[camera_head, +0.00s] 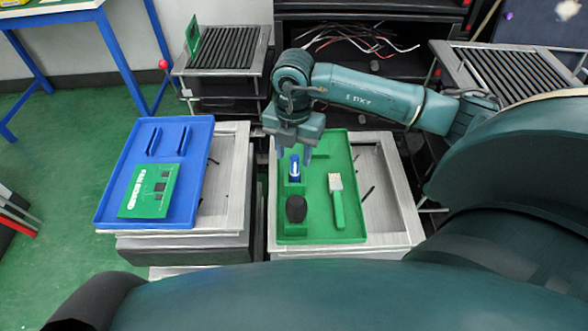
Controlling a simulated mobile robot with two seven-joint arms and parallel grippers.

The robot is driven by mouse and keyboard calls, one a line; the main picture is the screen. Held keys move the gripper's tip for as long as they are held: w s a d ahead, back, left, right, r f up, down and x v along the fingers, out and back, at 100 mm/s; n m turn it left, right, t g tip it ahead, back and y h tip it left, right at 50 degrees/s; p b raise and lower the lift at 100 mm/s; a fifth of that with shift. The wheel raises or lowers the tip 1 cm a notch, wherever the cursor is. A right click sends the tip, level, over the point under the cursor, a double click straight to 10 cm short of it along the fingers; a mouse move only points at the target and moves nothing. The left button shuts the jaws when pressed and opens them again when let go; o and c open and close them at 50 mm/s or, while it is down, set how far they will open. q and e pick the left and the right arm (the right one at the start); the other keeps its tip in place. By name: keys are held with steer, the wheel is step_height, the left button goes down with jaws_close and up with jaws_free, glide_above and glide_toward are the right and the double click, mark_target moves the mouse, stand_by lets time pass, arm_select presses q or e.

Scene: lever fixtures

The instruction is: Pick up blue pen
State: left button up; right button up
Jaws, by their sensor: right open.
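The blue pen (295,166) is a small blue piece with a white mark. It appears to stand upright in the left part of the green tray (325,232). My right gripper (294,153) points down just over the pen, open, with its fingertips near the pen's upper end, one to each side. I cannot tell whether the fingers touch it. My left gripper is not in view.
In the green tray, a dark rounded object (296,208) stands in front of the pen, and a green-handled brush (337,203) lies to its right. A blue tray (112,191) at left holds a green board (149,190). Roller racks (224,47) stand behind.

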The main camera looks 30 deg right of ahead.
steer(key=f, duration=0.6)
steer(key=shift+w+d+f, duration=0.15)
steer(key=shift+d+f, duration=0.1)
jaws_close()
